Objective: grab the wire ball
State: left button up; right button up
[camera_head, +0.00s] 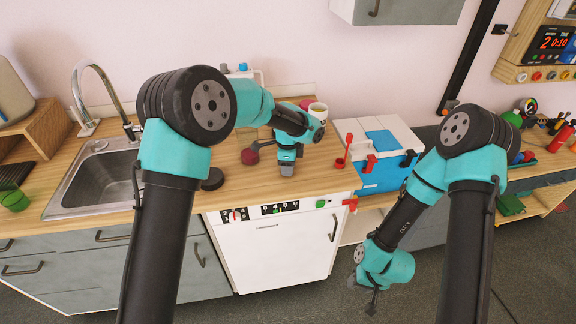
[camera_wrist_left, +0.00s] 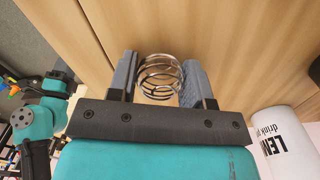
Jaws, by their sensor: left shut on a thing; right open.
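The wire ball (camera_wrist_left: 160,76) is a small silver ball of curved wire strands. It shows in the left wrist view, between the two grey fingers of my left gripper (camera_wrist_left: 157,80), which is shut on it. In the head view my left gripper (camera_head: 287,168) is low over the wooden counter (camera_head: 325,180), and I cannot make out the ball there. My right gripper (camera_head: 373,300) is open and hangs low in front of the cabinets, away from the ball.
A white cup (camera_head: 318,110) printed with letters stands behind my left gripper. A dark red object (camera_head: 250,156) and a black disc (camera_head: 213,179) lie to its left. The sink (camera_head: 100,182) is further left, and a blue-and-white box (camera_head: 382,175) is to the right.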

pick_arm(q)
jog(key=shift+r, duration=1.35)
jog(key=s+r, duration=0.2)
jog(key=s, duration=1.4)
jog(key=shift+r, duration=0.15)
